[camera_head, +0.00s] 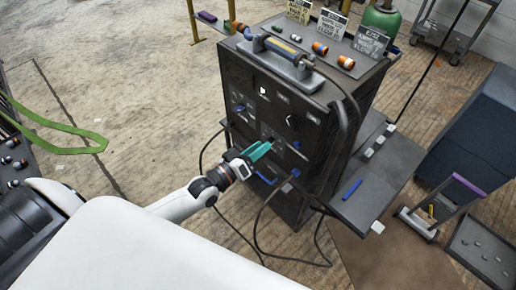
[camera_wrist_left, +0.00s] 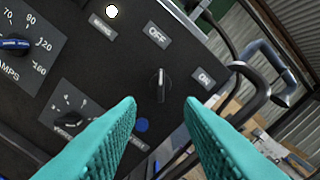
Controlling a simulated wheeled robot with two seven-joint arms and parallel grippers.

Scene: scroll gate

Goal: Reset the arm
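My left gripper (camera_head: 259,151) has teal fingers and is held in front of the control panel of a dark machine cabinet (camera_head: 262,100). In the left wrist view its fingers (camera_wrist_left: 160,125) stand apart with nothing between them. Ahead of the fingers is a black rotary knob (camera_wrist_left: 160,85) with an OFF label (camera_wrist_left: 157,35) above it and an ON label (camera_wrist_left: 201,79) to its right. The knob's pointer stands roughly upright in that view. Whether the fingers touch the panel I cannot tell. My right gripper is not in view.
A blue dial knob (camera_wrist_left: 14,44) and a smaller black knob (camera_wrist_left: 70,117) are on the same panel. Black cables (camera_head: 258,225) hang in front of the cabinet. A side shelf (camera_head: 372,185) juts out at right. A green strap (camera_head: 60,130) is at left. Floor left of the cabinet is open.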

